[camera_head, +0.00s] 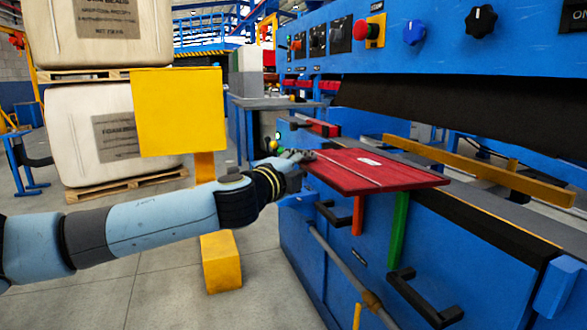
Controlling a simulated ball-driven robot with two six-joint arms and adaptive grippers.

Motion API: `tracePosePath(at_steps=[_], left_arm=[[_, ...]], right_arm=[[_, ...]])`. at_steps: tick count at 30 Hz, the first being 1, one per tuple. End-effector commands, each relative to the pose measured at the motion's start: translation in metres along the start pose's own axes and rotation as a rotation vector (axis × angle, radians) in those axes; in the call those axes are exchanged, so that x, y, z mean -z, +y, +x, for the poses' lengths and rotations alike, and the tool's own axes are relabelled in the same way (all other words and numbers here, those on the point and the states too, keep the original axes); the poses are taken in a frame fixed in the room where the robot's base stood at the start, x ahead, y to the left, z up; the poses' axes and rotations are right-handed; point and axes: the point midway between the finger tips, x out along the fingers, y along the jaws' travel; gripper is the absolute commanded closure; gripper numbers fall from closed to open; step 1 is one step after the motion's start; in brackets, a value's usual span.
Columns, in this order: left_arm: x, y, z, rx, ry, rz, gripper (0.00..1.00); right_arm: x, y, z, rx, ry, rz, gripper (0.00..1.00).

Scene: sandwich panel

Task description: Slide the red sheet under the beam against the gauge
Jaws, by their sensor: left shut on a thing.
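The red sheet (385,176) lies flat and level at the front of the blue machine, its near edge sticking out past the machine front. A thin pale line and a white oval mark show on its top. My left gripper (300,156) is shut on the sheet's left corner. The dark beam (470,112) runs across the machine above and behind the sheet. A long yellow bar (480,170), which looks like the gauge, lies beneath the beam; the sheet's far edge is close to its left part, but I cannot tell if they touch. My right gripper is out of view.
Black handles (425,300) and a grey rail (345,265) stick out from the machine front below the sheet. A yellow box (180,110) on a post and stacked foam bales (105,125) stand at the left. Open floor lies in front.

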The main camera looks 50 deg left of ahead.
Motion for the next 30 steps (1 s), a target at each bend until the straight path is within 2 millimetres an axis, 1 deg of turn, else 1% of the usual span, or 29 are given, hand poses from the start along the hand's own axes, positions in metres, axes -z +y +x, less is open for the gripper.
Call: tracePosePath(at_steps=[1, 3, 8, 24, 27, 30], left_arm=[[0.005, 0.008, 0.005, 0.0, 0.001, -0.006, 1.0], [0.009, 0.004, 0.013, 0.002, -0.003, -0.007, 1.0], [0.024, 0.001, 0.029, 0.004, 0.0, -0.008, 1.0], [0.069, 0.003, 0.084, 0.003, 0.0, -0.005, 1.0], [0.078, 0.003, 0.094, 0.003, 0.002, -0.006, 1.0], [0.086, 0.004, 0.105, 0.002, 0.001, -0.005, 1.0]], right_arm=[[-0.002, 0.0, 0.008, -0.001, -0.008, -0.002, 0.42], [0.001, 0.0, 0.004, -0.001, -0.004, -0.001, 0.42], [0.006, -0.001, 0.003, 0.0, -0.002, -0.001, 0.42], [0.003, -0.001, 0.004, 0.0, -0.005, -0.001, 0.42], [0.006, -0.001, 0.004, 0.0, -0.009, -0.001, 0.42], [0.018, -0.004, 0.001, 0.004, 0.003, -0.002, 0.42]])
